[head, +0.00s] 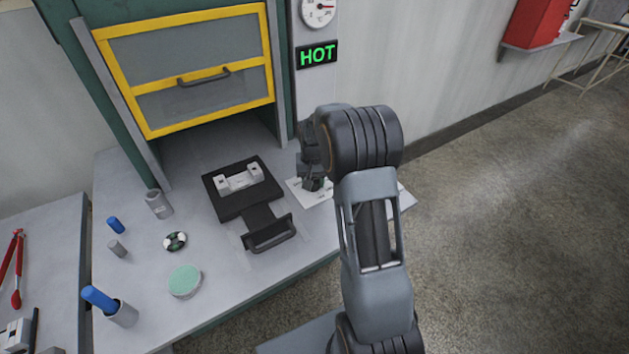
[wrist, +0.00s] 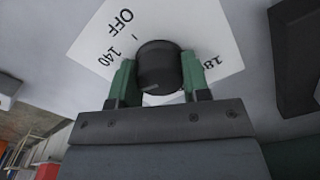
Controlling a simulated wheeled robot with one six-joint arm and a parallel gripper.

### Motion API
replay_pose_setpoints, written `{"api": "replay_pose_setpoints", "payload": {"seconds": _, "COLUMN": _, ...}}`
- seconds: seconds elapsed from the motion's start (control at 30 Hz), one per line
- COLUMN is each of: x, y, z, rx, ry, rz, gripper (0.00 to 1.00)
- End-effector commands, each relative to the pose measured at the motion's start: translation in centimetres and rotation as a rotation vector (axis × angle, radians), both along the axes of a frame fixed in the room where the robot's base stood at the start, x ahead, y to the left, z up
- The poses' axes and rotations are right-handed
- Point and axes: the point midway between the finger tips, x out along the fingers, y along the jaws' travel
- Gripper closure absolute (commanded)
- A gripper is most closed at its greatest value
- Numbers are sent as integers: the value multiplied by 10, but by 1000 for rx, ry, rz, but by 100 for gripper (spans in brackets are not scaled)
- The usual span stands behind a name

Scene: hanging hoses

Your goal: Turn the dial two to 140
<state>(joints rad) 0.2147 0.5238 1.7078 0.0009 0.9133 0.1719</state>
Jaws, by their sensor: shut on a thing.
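The dial is a black round knob (wrist: 158,66) on a white plate (wrist: 88,45) printed OFF, 140 and 180 in the wrist view. My gripper (wrist: 160,80) has its two green fingers on opposite sides of the knob, shut on it.
A press-like machine with a yellow-framed door (head: 190,80) stands behind. A lit HOT sign (head: 317,54) and a gauge (head: 318,10) are on its post. A black fixture with a handle (head: 268,232) lies left of the plate. Cups and small parts stand farther left.

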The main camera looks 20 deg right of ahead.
Motion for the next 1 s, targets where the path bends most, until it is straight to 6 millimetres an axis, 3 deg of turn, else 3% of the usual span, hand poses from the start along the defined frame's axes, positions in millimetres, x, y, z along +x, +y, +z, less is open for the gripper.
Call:
{"api": "replay_pose_setpoints", "payload": {"seconds": 0.5, "x": 4, "y": -2, "z": 4, "rx": -2, "ry": -17, "rz": -404, "gripper": 80}}
{"api": "replay_pose_setpoints", "payload": {"seconds": 1.0, "x": 4, "y": -2, "z": 4, "rx": -2, "ry": -17, "rz": -543, "gripper": 80}}
